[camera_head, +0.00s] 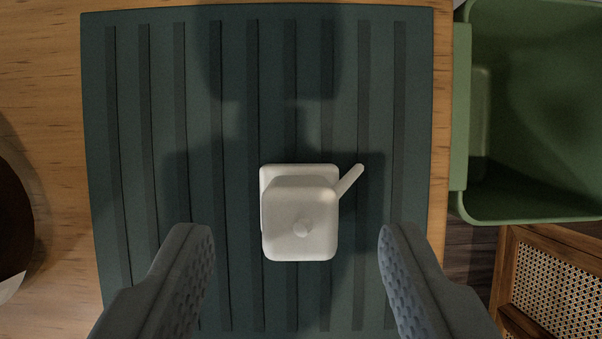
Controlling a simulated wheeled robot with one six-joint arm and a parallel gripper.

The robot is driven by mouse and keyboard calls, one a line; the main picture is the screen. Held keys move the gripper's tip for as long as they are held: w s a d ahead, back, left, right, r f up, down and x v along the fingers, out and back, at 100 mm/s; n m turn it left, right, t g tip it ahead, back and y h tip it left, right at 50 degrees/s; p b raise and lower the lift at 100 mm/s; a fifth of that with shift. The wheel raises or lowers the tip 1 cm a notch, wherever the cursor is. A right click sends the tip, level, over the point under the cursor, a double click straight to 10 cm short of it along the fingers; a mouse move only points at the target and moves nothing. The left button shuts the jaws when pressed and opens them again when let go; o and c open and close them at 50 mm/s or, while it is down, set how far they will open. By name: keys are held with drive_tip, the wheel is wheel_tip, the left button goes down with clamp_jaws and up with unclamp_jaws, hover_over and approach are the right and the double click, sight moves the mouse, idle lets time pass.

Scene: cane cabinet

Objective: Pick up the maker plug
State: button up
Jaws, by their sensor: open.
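The height of the fingers above the mat is hard to tell.
The mat lies on a wooden top (40,100). A green bin (540,110) stands at the right, beyond the wood's edge. A cane-panelled wooden cabinet part (555,290) is at the lower right. A dark round object (12,215) is cut off at the left edge.

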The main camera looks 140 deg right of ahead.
sight(301, 234)
drive_tip(key=x, duration=0.4)
drive_tip(key=shift+d, duration=0.1)
drive_tip(key=c, duration=1.1)
drive_tip(key=shift+r, duration=0.1)
